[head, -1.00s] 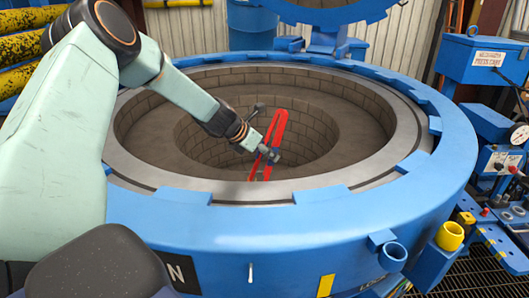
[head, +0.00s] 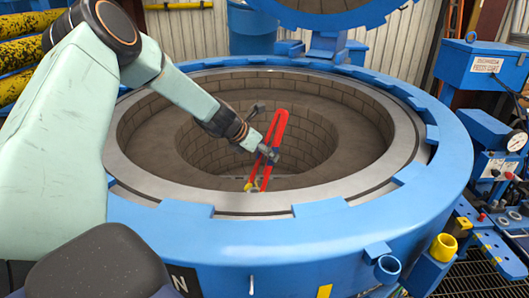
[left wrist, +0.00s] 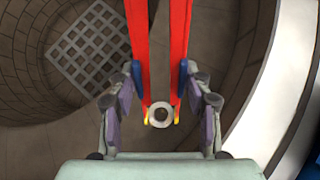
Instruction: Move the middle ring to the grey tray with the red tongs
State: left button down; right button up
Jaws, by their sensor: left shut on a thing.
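My left gripper (head: 268,153) is shut on the red tongs (head: 279,122) and holds them over the round brick pit. The tongs point down, slightly tilted, with yellow tips at the lower end. In the left wrist view my left gripper (left wrist: 160,72) has a finger on each side of the red tongs (left wrist: 140,35). A small grey ring (left wrist: 151,116) shows between the yellow tips there; I cannot tell if both tips touch it. The grey tray and other rings are not seen. My right gripper is not in view.
The blue furnace rim (head: 330,235) with its pale inner ledge circles the pit. A grate (left wrist: 88,45) lies at the pit floor. The raised blue lid (head: 330,12) stands behind. A control box (head: 487,62) and a yellow cup (head: 443,246) are at the right.

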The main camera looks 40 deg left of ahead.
pick_arm(q)
notch_tip(320, 180, up, 8)
jog(key=p, duration=0.5)
jog(key=shift+r, duration=0.15)
jog(key=shift+w, duration=0.1)
